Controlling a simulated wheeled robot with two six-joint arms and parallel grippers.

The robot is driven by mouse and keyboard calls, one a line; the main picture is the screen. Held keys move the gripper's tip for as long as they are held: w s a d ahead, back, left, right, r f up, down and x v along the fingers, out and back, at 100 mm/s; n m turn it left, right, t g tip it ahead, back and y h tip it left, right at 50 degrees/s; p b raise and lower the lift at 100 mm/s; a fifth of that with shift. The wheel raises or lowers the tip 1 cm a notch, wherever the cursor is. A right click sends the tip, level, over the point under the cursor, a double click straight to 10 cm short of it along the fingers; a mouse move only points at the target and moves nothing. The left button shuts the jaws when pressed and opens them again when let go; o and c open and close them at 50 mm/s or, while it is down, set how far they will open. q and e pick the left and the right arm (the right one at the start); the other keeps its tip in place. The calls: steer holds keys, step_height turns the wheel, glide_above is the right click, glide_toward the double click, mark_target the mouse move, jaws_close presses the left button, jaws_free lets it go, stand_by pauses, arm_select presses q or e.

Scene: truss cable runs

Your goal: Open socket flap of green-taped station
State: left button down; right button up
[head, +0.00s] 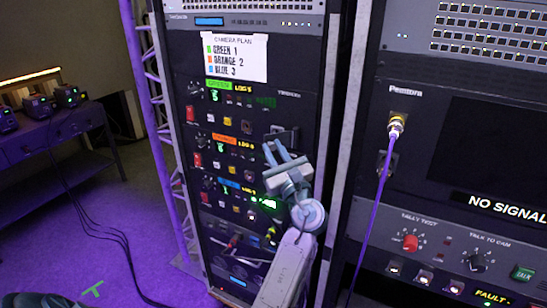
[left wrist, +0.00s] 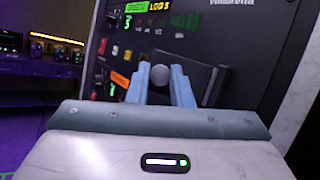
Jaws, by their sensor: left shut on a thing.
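The green-taped station (head: 218,86) is the upper row of the rack panel in the head view; its green label (left wrist: 137,7) also shows in the left wrist view. At its lower right is a dark socket flap (head: 288,132), also in the left wrist view (left wrist: 206,76). My left gripper (head: 277,150) is at this flap. In the left wrist view its two blue-grey fingers (left wrist: 160,84) are closed about a round grey knob (left wrist: 160,74) at the flap's left. How far the flap is open I cannot tell. My right gripper is not in view.
Orange-taped (head: 223,138) and blue-taped (head: 228,183) stations lie below. A white camera plan sheet (head: 234,58) hangs above. On the right rack, a purple cable (head: 372,220) hangs from a connector. A bench (head: 50,135) stands at the far left, with cables on the floor.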

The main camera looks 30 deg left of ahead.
arm_select(q)
steer(key=shift+d+n+g+y+b, duration=0.35)
steer(key=shift+n+g+y, duration=0.15)
steer(key=shift+g, duration=0.4)
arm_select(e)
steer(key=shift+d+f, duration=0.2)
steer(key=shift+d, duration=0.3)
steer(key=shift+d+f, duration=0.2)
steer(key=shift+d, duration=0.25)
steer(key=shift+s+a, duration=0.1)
arm_select(q)
steer(key=c, duration=1.3)
jaws_free()
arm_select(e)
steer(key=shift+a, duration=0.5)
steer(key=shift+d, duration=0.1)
